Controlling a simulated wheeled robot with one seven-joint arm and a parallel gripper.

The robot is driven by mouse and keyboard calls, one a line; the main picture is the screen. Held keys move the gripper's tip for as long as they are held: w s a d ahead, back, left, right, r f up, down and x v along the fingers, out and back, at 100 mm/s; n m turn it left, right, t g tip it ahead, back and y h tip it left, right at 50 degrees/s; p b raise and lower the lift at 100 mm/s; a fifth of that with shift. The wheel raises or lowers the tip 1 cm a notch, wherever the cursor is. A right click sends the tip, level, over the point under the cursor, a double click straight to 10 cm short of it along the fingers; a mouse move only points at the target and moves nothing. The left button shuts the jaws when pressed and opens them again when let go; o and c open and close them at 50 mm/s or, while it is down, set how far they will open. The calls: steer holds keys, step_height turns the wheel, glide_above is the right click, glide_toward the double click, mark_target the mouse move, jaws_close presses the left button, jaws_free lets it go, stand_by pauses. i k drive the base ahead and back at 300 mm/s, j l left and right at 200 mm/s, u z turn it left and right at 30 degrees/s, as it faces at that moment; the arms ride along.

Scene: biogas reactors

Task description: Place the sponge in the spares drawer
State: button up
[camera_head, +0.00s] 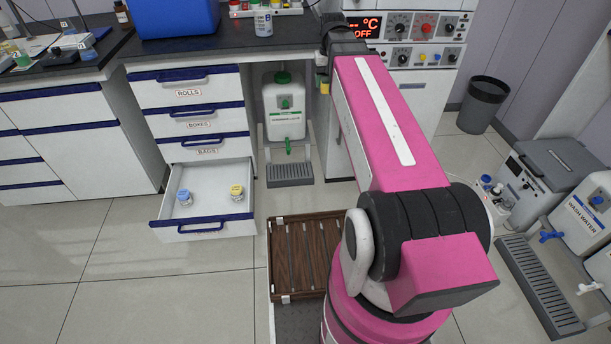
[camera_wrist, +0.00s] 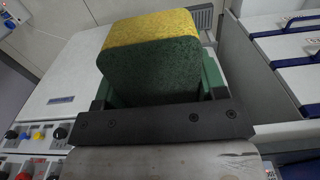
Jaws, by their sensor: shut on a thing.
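The sponge (camera_wrist: 152,62), yellow on top with a dark green scouring side, is held in my gripper (camera_wrist: 155,88). In the wrist view the green fingers show at its sides, partly hidden behind it. In the head view my arm reaches away toward the counter, and the gripper and sponge are not clearly visible there. The bottom drawer (camera_head: 240,226) of the white cabinet is pulled open, well left of my arm. It holds a blue-capped jar (camera_head: 184,197) and a yellow-capped jar (camera_head: 237,192), with bare floor around them.
Shut drawers labelled ROLLS (camera_head: 215,91), BOXES (camera_head: 222,124) and BAGS (camera_head: 230,150) are above the open one. A white canister (camera_head: 284,113) stands right of them. A brown slatted tray (camera_head: 285,255) lies before my arm. The floor left of it is clear.

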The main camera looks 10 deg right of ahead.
mark_target(213, 205)
steer(key=k, duration=0.35)
steer(key=i+j+u, duration=0.15)
steer(key=j, duration=0.25)
steer(key=j+u, duration=0.15)
steer(key=j, duration=0.25)
steer(key=i+j+u, duration=0.15)
steer(key=j, duration=0.2)
steer(key=i+j+u, duration=0.15)
steer(key=j, duration=0.2)
